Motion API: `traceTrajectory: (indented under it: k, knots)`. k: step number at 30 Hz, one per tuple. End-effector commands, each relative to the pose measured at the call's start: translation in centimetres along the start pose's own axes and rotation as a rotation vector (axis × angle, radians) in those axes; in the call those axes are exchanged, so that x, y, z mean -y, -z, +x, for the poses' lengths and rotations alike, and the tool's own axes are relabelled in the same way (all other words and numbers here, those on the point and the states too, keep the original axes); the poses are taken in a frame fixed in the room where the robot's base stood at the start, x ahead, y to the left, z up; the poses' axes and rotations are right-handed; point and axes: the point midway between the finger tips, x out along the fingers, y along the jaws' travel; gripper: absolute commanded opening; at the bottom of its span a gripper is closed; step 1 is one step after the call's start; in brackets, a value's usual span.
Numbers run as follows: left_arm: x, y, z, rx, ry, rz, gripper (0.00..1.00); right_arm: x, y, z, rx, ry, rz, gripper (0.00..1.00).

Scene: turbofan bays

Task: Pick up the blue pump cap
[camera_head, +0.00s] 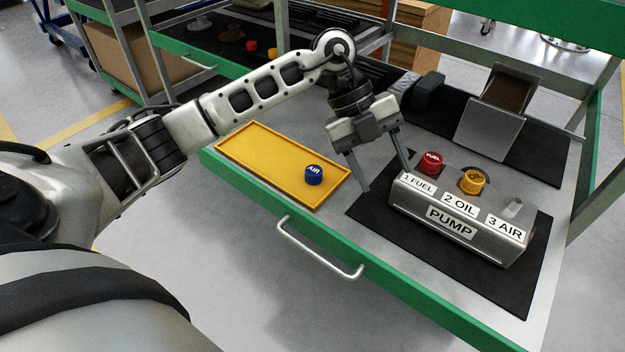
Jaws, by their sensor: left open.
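The blue pump cap (314,175), marked AIR, sits upright on the right part of the yellow tray (262,155). My left gripper (386,180) is open and empty, its fingers pointing down to the right of the tray, between the cap and the pump. The silver pump block (460,219) stands on a black mat to the right. A red FUEL cap (431,162) and a yellow OIL cap (473,181) are on its first two ports. The port at 3 AIR (514,209) shows a bare stub. My right gripper is not in view.
The green-edged drawer has a front handle (320,250). A metal stand (494,112) and a black object (416,92) are behind the pump. Green-grey frame posts rise at the back and right. A second cart with small red and yellow caps stands behind.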

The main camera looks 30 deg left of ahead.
Motion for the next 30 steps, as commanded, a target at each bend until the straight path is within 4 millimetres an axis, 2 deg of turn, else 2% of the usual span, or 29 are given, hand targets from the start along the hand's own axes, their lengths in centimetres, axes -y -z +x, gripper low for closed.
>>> traceTrajectory:
  k: [1,3,6,10,14,24,30]
  knots:
    - [-1.1,-2.6,-2.5,0.127,-0.084,-0.066,0.57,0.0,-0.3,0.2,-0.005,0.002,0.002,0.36]
    - [-2.6,-5.0,-5.8,0.271,-0.178,-0.171,0.57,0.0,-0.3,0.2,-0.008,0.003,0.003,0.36]
    - [-4.3,-7.0,-9.8,0.424,-0.26,-0.299,0.57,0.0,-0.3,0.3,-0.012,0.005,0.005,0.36]
    - [-5.5,-8.1,-12.4,0.522,-0.306,-0.395,0.57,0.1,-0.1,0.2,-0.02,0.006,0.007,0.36]
    - [-6.5,-8.9,-11.6,0.541,-0.319,-0.418,0.57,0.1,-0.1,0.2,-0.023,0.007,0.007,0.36]
    - [-9.2,-11.8,-5.7,0.536,-0.316,-0.413,0.57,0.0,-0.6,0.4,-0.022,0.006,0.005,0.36]
    - [-9.8,-12.6,-4.3,0.537,-0.313,-0.41,0.57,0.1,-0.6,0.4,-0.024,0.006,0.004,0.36]
